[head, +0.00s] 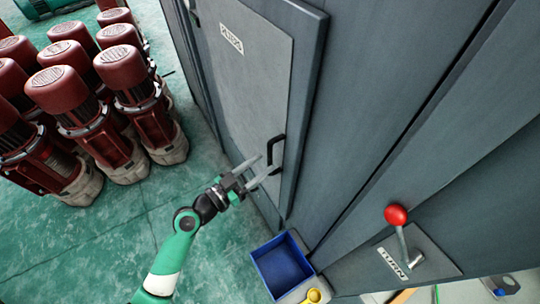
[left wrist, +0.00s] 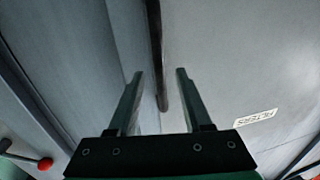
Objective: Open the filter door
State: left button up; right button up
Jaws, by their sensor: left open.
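The filter door (head: 243,95) is a light grey panel in a dark grey cabinet wall, with a white FILTERS label (head: 231,39). It looks closed. Its black bar handle (head: 283,143) is near the door's lower right edge in the head view. My left gripper (head: 269,165) is open at the handle. In the left wrist view, the dark handle (left wrist: 157,60) reaches down to between the two spread fingers (left wrist: 158,75), with gaps on both sides. I cannot tell how deep the handle sits between them. My right gripper is not in view.
Several red motors (head: 95,110) stand on the green floor at left. A blue bin (head: 282,265) and a yellow item (head: 314,296) are below the cabinet. A lever with a red knob (head: 396,215) sticks out at right. The floor between motors and door is clear.

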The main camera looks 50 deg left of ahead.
aim_at(270, 159)
pick_arm(q)
jog(key=shift+w, duration=1.9)
grip_shut()
